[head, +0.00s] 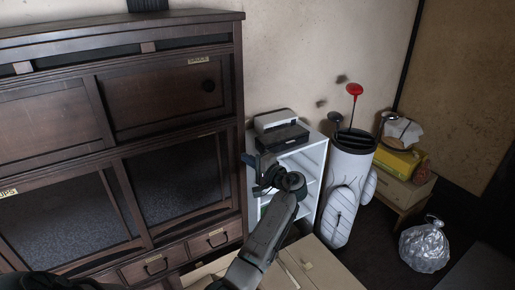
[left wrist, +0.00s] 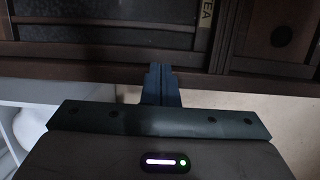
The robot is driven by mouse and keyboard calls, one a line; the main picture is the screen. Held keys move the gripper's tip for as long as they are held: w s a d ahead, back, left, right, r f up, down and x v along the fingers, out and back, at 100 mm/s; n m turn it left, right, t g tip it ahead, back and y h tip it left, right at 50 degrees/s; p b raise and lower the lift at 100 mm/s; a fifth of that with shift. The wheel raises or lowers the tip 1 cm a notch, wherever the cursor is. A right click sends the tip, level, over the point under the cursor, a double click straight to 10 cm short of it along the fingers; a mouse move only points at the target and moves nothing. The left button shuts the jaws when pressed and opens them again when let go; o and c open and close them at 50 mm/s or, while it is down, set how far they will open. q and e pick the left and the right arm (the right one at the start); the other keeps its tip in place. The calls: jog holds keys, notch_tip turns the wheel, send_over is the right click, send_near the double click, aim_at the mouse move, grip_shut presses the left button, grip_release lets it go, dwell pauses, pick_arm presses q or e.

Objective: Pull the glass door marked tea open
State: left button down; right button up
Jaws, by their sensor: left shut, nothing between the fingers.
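The dark wooden cabinet (head: 245,100) fills the left of the head view. Its lower right glass door (head: 177,180) appears closed and flush. In the left wrist view the tea label (left wrist: 207,22) sits on the frame beside the dark glass (left wrist: 100,36); that view is turned sideways. I cannot read this label in the head view. My left gripper (head: 249,160) is at the cabinet's right front edge, right of the glass door. Its fingers (left wrist: 160,72) are shut and empty, pointing at the cabinet; I cannot tell whether they touch it. My right gripper is not in view.
A white shelf (head: 310,165) with a printer (head: 275,120) stands close right of the cabinet. Beyond it are a white golf bag (head: 350,170), a small wooden stand (head: 400,187) and a silvery bag (head: 424,248). Pale boxes (head: 315,265) lie low near my left arm.

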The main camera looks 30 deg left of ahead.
aim_at(221, 144)
pick_arm(q)
jog(key=p+x, duration=0.4)
jog(key=x, duration=0.5)
jog(key=shift+a+r, duration=0.1)
jog(key=shift+r, duration=0.1)
jog(key=shift+a+f, duration=0.15)
jog(key=shift+a, duration=0.3)
jog(key=shift+a, duration=0.1)
